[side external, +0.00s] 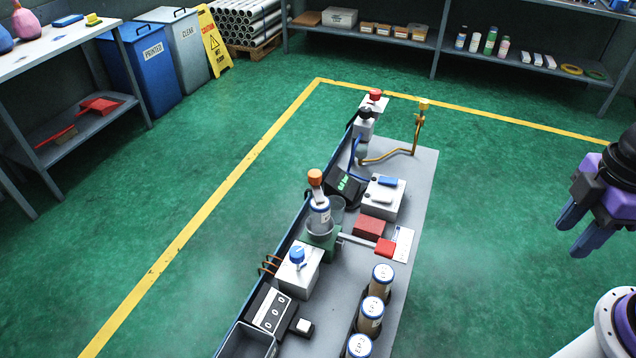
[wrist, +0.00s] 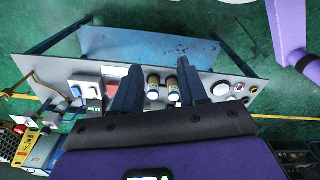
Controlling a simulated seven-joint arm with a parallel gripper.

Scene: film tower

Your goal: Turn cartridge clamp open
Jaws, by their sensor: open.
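A clear cartridge with a blue rim and an orange-topped piece (side external: 319,212) stands upright in a green holder (side external: 318,248) on the bench. A grey lever (side external: 357,241) with a red grip (side external: 385,248) reaches right from this holder; it looks like the clamp handle, lying roughly level. My gripper (side external: 576,236) is open and empty, in the air to the right of the bench, well apart from the lever. Its two dark blue fingers also show in the wrist view (wrist: 160,66), spread apart with bench items beyond them. I cannot clearly make out the clamp in the wrist view.
Several blue-rimmed canisters (side external: 370,315) stand at the bench's near right. A white box (side external: 384,196), a red block (side external: 368,227) and a brass tap on a pipe (side external: 422,108) are farther back. A blue-knobbed white box (side external: 298,268) is left of the canisters.

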